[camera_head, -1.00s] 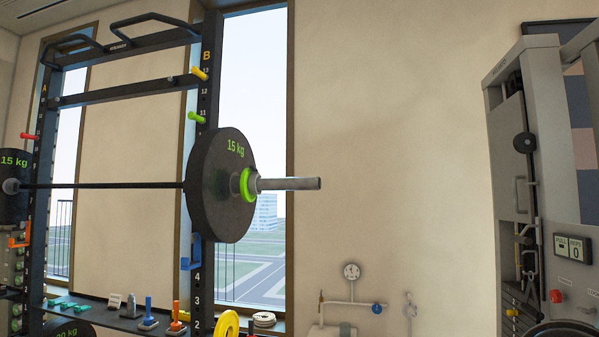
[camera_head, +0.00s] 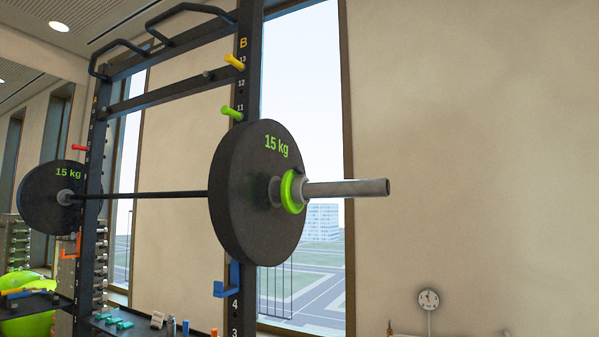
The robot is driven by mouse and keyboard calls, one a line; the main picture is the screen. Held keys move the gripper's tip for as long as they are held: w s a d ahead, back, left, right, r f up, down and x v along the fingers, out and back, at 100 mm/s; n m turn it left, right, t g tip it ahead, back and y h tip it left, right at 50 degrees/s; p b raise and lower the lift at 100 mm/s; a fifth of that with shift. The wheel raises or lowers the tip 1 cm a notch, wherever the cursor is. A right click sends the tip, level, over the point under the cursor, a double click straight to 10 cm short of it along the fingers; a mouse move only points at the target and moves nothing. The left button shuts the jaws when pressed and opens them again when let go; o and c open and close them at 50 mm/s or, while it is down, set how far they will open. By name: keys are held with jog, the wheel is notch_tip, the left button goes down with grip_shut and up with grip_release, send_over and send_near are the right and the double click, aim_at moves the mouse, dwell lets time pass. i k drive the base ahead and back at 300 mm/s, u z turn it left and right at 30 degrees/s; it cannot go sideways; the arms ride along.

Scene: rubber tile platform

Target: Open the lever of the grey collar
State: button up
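A barbell rests across a black rack, with a 15 kg plate (camera_head: 240,190) at its near end and another 15 kg plate (camera_head: 40,195) at its far left end. A bright green ring-shaped collar (camera_head: 291,191) sits around the near sleeve (camera_head: 345,188), just outside the near plate. Grey pieces show on both sides of the green ring. A small grey hub (camera_head: 65,197) shows at the far plate; I cannot tell whether it is the grey collar. No lever can be made out at this size. My gripper is not in view.
The rack upright (camera_head: 245,80) carries a yellow peg (camera_head: 234,62), a green peg (camera_head: 232,112) and a blue hook (camera_head: 228,283). A shelf with small items (camera_head: 112,322) stands low left. A gauge (camera_head: 428,300) is low right. The space right of the sleeve looks clear.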

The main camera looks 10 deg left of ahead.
aim_at(297, 170)
jog(key=u, duration=0.6)
jog(key=i, duration=0.9)
jog(key=u, duration=0.7)
